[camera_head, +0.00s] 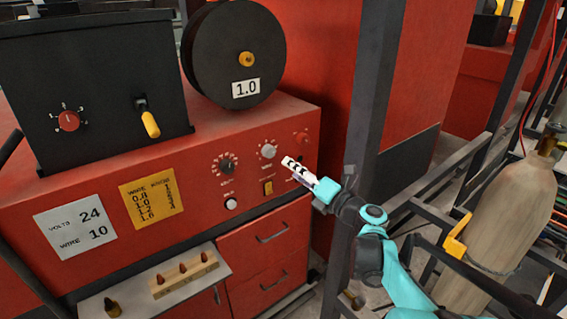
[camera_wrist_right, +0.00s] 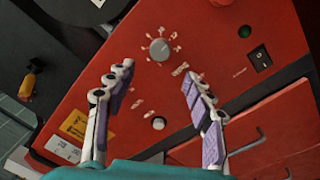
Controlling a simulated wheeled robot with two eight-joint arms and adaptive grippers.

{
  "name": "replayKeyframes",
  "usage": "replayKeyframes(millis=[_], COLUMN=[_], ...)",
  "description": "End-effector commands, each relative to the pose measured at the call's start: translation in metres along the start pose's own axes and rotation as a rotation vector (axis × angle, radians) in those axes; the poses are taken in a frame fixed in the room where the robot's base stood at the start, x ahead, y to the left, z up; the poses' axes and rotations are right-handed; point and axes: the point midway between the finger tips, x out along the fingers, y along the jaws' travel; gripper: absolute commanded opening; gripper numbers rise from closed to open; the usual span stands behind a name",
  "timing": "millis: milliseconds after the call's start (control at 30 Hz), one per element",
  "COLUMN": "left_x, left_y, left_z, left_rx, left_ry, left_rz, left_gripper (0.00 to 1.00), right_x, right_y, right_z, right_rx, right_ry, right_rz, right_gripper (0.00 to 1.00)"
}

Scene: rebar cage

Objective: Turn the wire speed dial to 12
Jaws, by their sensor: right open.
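Two dials with scale marks sit on the red machine's sloped front panel: a black one (camera_head: 226,165) and a grey one (camera_head: 268,151) to its right. Their labels are too small to read, so I cannot tell which is the wire speed dial. My right gripper (camera_head: 298,170) is in front of the panel, to the right of and below the grey dial. In the right wrist view the gripper (camera_wrist_right: 158,92) is open and empty, and the grey dial (camera_wrist_right: 159,49) shows beyond the gap between its fingers, apart from them. My left gripper is not in view.
A white card (camera_head: 75,220) reads VOLTS 24, WIRE 10, beside a yellow chart (camera_head: 150,199). A black wire spool (camera_head: 234,54) and a black box (camera_head: 90,75) stand on top. A dark post (camera_head: 372,130) rises right of my right gripper. A gas cylinder (camera_head: 500,220) stands further right.

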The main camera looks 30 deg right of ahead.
Motion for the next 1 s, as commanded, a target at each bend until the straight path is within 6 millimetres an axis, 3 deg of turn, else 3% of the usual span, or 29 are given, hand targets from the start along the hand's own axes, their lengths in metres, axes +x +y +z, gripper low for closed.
replayKeyframes(millis=[100,233,800,900,967,1000], left_x=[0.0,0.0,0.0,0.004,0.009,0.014], left_y=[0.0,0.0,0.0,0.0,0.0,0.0], left_z=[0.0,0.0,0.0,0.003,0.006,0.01], left_rx=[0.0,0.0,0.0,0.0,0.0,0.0], left_ry=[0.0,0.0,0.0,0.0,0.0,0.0], left_rz=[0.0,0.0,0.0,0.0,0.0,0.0], left_gripper=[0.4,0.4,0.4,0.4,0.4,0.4], right_x=[-0.018,-0.027,-0.028,-0.025,-0.022,-0.02], right_y=[0.0,0.0,0.0,-0.001,-0.003,-0.004], right_z=[0.0,0.0,-0.001,-0.017,-0.04,-0.062], right_rx=[0.0,-0.001,-0.004,-0.074,-0.186,-0.297], right_ry=[-0.001,0.0,0.003,0.035,0.086,0.135], right_rz=[-0.001,-0.001,0.0,-0.01,-0.023,-0.031], right_gripper=[0.53,0.53,0.53,0.53,0.53,0.53])
